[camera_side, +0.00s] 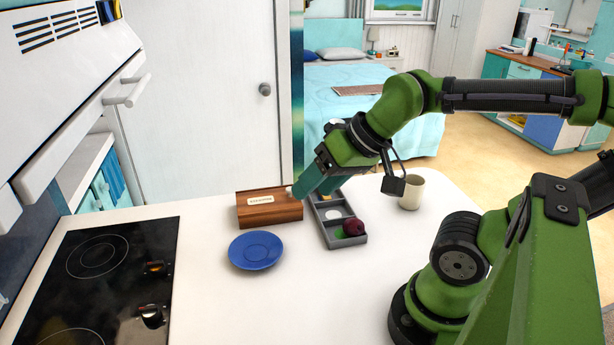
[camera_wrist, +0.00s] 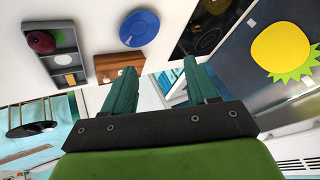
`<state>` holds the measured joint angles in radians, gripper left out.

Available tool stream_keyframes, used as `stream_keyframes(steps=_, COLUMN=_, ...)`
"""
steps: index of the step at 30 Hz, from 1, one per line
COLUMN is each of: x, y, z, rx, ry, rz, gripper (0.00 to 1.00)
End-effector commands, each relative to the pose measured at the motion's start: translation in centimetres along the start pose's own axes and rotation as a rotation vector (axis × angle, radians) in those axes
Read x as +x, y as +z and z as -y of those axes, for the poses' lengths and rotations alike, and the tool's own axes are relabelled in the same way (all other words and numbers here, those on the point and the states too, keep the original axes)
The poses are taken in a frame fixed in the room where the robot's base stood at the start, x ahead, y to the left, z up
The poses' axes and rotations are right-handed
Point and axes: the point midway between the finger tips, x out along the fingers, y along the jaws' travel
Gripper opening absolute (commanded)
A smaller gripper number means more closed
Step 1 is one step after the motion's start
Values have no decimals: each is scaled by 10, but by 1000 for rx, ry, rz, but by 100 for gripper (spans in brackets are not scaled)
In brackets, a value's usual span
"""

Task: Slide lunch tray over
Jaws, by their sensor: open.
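The lunch tray (camera_side: 346,242) is a narrow grey tray with compartments, lying flat on the white counter. It holds a dark red round fruit (camera_side: 354,227), a white round item (camera_side: 333,214) and something green beside the fruit. In the wrist view the tray (camera_wrist: 66,38) is at the upper left, with the fruit (camera_wrist: 41,41) in it. My gripper (camera_side: 298,190) is open, its green fingers above the counter near the tray's far end and the wooden box. In the wrist view my gripper's (camera_wrist: 161,68) fingers are apart with nothing between them. My wrist partly hides the tray's far end.
A wooden box (camera_side: 270,216) with a pale label stands left of the tray. A blue plate (camera_side: 256,250) lies in front of the box. A cream mug (camera_side: 411,192) stands to the tray's right. A black hob (camera_side: 95,280) is at the left. The counter in front of the tray is clear.

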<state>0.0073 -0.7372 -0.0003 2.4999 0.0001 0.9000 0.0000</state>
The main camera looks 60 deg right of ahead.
Motion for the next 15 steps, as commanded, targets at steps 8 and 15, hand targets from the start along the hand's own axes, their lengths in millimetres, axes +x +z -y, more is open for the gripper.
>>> stream_keyframes(steps=8, x=30, y=-29, z=-30, rx=117, ry=101, rz=115, gripper=35)
stream_keyframes(steps=15, x=60, y=-74, z=-80, rx=249, ry=240, rz=244, gripper=35)
